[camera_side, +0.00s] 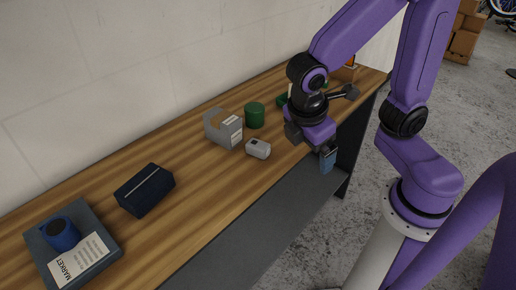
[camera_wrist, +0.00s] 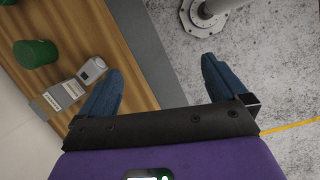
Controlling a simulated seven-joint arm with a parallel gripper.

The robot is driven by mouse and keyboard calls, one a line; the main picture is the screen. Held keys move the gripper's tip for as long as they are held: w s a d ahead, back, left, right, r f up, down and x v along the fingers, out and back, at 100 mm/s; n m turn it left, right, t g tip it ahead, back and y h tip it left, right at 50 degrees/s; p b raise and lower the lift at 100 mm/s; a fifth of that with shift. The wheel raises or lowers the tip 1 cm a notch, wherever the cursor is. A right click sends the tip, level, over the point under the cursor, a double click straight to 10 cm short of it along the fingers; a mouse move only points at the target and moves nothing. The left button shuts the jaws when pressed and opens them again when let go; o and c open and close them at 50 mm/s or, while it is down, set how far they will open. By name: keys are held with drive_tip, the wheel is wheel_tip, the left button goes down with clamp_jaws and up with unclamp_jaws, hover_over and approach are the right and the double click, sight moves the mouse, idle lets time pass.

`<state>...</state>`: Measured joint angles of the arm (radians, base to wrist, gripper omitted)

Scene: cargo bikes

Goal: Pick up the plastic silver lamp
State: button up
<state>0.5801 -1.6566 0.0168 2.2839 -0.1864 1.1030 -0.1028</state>
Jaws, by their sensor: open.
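The small silver lamp (camera_side: 258,149), a light grey block with a dark round spot, lies on the wooden bench near its front edge in the side view. In the wrist view the lamp (camera_wrist: 92,70) is just beyond the tip of the left finger. My gripper (camera_side: 328,160) is to the right of the lamp, at the bench's front edge, with its blue fingers pointing down. In the wrist view my gripper (camera_wrist: 163,82) has its fingers wide apart. Nothing is between them except a view of the bench edge and the floor.
The bench front is clear.

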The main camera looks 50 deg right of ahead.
drive_tip(key=w+a+f+n+t+h, duration=0.1)
drive_tip(key=w+a+f+h, duration=0.1)
drive_tip(key=w+a+h, duration=0.1)
drive_tip(key=w+a+f+n+h, duration=0.2)
drive_tip(key=w+a+h, duration=0.1)
drive_tip(key=w, duration=0.3)
drive_tip(key=w+a+f+n+t+h, duration=0.1)
drive_tip(key=w+a+f+n+h, duration=0.1)
drive_tip(key=w+a, duration=0.3)
drive_tip(key=shift+w+a+f+t+h, duration=0.15)
drive_tip(key=shift+t+h, duration=0.15)
drive_tip(key=shift+h, duration=0.6)
drive_tip(key=shift+w+n, duration=0.15)
drive_tip(key=shift+n, duration=0.15)
approach(257, 145)
drive_tip(key=x, duration=0.4)
drive_tip(key=shift+s+d+f, duration=0.25)
drive_tip(key=shift+d, duration=0.1)
drive_tip(key=shift+w+x, duration=0.15)
drive_tip(key=shift+x, duration=1.25)
drive_tip(key=shift+w+x, duration=0.15)
drive_tip(key=shift+x, duration=1.25)
drive_tip(key=shift+r, duration=0.1)
drive_tip(key=c, duration=1.1)
